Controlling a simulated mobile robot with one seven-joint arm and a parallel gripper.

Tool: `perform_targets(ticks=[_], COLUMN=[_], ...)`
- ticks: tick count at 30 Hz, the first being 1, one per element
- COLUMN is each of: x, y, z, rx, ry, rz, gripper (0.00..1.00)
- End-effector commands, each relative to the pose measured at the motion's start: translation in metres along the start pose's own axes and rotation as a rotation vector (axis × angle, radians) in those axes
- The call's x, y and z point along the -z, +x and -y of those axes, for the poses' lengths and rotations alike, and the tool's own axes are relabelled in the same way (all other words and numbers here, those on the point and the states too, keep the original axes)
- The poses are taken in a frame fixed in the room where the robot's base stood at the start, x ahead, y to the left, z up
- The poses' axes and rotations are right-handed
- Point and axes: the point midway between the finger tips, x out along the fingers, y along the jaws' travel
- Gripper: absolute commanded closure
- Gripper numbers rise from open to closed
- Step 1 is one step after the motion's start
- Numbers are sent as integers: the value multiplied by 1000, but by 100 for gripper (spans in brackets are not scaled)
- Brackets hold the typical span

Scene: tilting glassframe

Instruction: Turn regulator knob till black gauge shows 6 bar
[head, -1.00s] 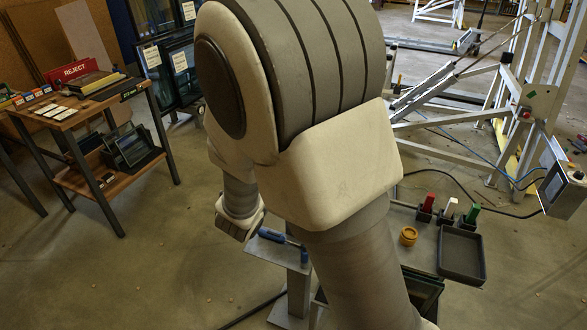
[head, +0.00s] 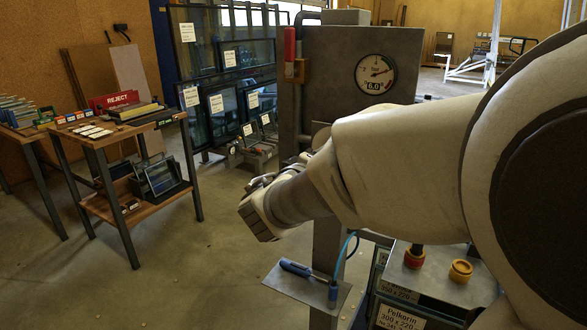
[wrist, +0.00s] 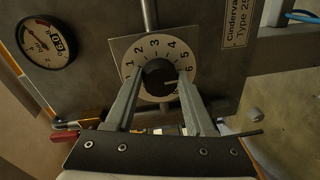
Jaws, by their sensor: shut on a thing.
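The black regulator knob (wrist: 157,70) sits at the centre of a pale round dial (wrist: 146,50) in the wrist view, with numbers around it including 1 to 6. A small light mark shows on the knob's lower right, towards the 6 side. My gripper (wrist: 161,84) is shut on the knob, one finger on each side. The black-rimmed gauge (head: 376,74) is on the grey panel in the head view; its needle points right and slightly up, and its face shows "6.0". It also shows in the wrist view (wrist: 36,44). My arm hides the knob in the head view.
The grey panel (head: 330,60) carries a red-handled part (head: 290,45) at its left. Below my arm are a small shelf (head: 300,292) with a blue-handled tool and a bench with yellow (head: 460,271) and red rings. A wooden reject table (head: 100,142) stands left, with open floor between.

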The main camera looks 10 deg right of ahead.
Motion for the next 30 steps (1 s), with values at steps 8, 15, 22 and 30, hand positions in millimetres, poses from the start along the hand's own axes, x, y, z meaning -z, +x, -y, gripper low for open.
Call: perform_targets(ticks=[8,15,22,30], x=[0,0,0,0], y=[0,0,0,0], z=[0,0,0,0], rx=[0,0,0,0], ry=[32,33,33,32], rz=[-2,-2,-2,-2], gripper=[100,100,26,16])
